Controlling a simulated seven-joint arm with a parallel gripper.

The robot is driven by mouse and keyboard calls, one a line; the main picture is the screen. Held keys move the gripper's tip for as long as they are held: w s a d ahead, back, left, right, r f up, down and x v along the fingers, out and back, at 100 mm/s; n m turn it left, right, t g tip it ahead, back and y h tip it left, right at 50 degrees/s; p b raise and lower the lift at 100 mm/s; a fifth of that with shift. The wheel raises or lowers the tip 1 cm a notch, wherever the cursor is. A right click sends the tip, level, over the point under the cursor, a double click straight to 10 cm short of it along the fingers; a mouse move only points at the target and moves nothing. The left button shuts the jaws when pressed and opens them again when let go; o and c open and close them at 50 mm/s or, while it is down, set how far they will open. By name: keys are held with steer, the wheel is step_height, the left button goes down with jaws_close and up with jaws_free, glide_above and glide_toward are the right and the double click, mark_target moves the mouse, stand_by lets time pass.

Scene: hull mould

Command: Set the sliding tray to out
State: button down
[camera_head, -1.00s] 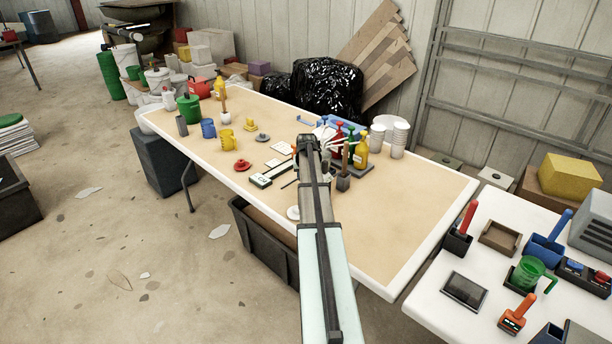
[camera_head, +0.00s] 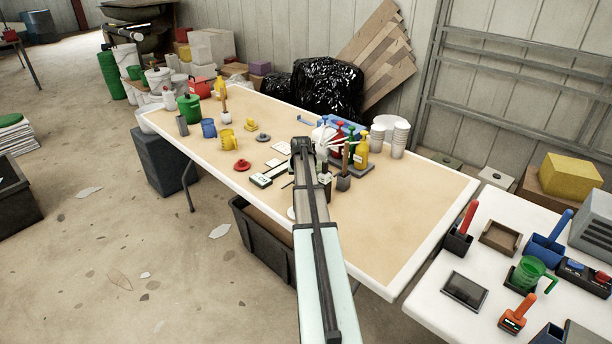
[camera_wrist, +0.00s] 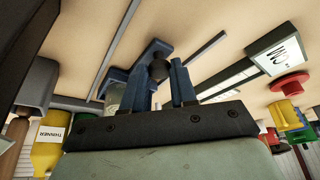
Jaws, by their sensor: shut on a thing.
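My gripper (camera_head: 303,147) reaches over the table, just left of the pump bottles. In the wrist view its two blue-grey fingers (camera_wrist: 162,82) stand close around a dark round knob (camera_wrist: 158,69), and the jaws are shut on it. The knob sits in front of a dark blue part (camera_wrist: 150,50) low on the table, which I take to be the sliding tray; the fingers hide much of it. In the head view my arm hides this spot, so how far the tray is slid cannot be read.
Pump bottles, among them a yellow one (camera_head: 362,152), stand close to the right. A thinner bottle (camera_wrist: 47,150) is near in the wrist view. A labelled box (camera_head: 262,181) and a red lid (camera_head: 242,165) lie left. The table's right part (camera_head: 410,200) is clear.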

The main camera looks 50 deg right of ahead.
steer(key=a, duration=1.1)
steer(key=shift+a, duration=0.45)
steer(key=c, duration=0.9)
jaws_free()
steer(key=shift+c, duration=0.2)
steer(key=shift+o, duration=0.3)
steer(key=shift+r, duration=0.1)
steer(key=v, duration=1.3)
steer(key=shift+r, duration=0.3)
steer(key=shift+s, duration=0.1)
